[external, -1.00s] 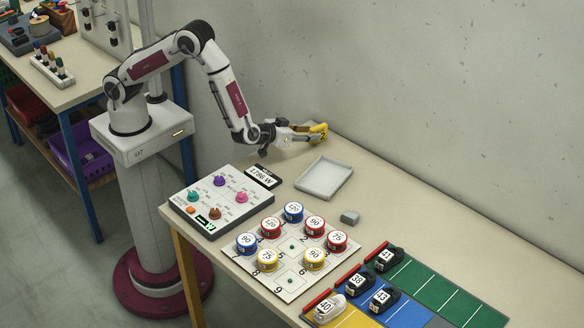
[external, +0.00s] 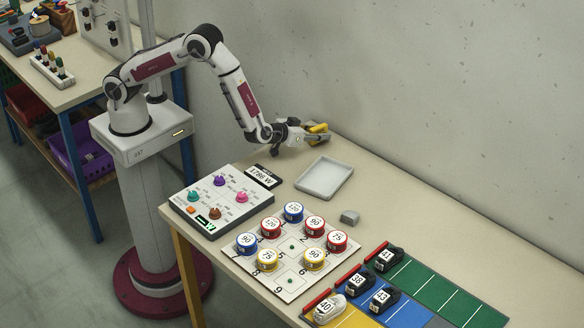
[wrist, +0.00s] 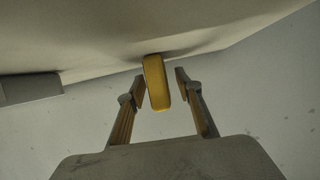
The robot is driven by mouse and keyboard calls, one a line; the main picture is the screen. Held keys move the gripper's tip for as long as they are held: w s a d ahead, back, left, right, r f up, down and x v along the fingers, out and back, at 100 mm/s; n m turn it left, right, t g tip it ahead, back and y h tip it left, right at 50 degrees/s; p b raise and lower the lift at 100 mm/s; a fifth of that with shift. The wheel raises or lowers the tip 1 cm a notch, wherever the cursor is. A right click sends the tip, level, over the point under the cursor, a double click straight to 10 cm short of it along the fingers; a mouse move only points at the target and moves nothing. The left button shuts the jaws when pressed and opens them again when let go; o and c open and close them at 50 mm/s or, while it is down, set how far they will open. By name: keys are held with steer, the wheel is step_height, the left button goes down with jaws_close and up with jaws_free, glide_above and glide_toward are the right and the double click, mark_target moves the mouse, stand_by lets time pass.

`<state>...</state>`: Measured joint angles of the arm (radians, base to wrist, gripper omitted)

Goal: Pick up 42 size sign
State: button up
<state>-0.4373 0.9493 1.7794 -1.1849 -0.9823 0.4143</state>
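A yellow block-shaped sign (external: 318,127) is at the far end of the table near the wall. No number on it is legible now. My gripper (external: 308,133) is level with it in the external view and partly covers it. In the wrist view the yellow sign (wrist: 157,82) stands between the two fingertips of my gripper (wrist: 160,86). The left fingertip is close beside it, and a narrow gap shows at the right fingertip. The fingers are apart and do not look closed on it.
A grey tray (external: 325,178) and a small grey block (external: 349,217) lie nearer on the table. The wall is close behind.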

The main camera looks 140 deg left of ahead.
mark_target(319, 126)
jaws_close()
steer(key=shift+r, duration=0.15)
steer(key=shift+r, duration=4.9)
